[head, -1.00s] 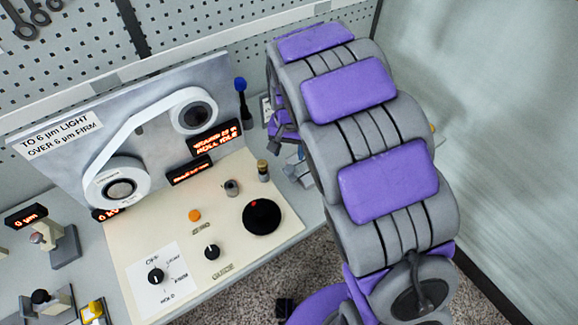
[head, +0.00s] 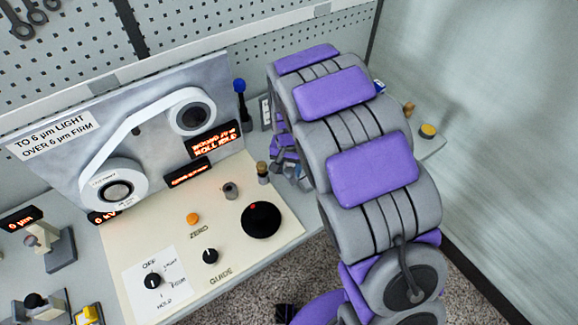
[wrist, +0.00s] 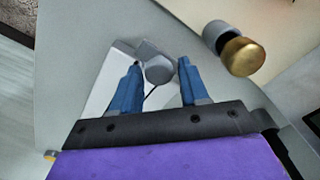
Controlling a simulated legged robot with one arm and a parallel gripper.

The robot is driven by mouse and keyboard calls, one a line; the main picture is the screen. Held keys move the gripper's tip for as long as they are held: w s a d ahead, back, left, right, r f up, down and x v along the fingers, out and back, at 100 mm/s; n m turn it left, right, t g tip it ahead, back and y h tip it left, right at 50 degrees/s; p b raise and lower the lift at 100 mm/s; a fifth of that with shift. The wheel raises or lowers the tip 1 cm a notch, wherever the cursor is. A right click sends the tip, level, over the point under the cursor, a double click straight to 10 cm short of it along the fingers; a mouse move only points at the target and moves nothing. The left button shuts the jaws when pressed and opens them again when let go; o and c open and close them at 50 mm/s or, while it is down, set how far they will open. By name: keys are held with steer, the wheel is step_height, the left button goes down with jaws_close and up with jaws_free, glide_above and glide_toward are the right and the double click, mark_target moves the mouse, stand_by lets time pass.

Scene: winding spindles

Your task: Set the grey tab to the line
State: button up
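In the wrist view a grey tab (wrist: 150,48) with a rounded grey end sits on a pale plate (wrist: 105,85). A short dark line (wrist: 150,90) shows on the plate just below the rounded end. My gripper (wrist: 160,66) is open, with one blue finger on each side of the rounded grey part. Gaps show at both sides, though I cannot tell how deep the fingers reach. In the head view my gripper (head: 290,170) is mostly behind my own arm, and the tab is hidden there.
A brass-topped post (wrist: 240,55) stands close to the right finger. In the head view the cream panel (head: 130,240) carries a black dial (head: 261,220), an orange button (head: 193,218) and small knobs. A blue-topped lever (head: 240,90) stands behind my gripper.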

mark_target(304, 170)
jaws_close()
stand_by(0.3)
steer(key=shift+w+d+r+p, duration=0.15)
steer(key=shift+w+d+p, duration=0.2)
steer(key=shift+d+p, duration=0.15)
steer(key=w+d+p, duration=0.2)
steer(key=d, duration=0.1)
steer(key=shift+w+d, duration=0.2)
steer(key=shift+d, duration=0.05)
steer(key=shift+c, duration=0.6)
jaws_free()
steer(key=o, duration=0.4)
steer(key=shift+d, duration=0.1)
steer(key=shift+o, duration=0.2)
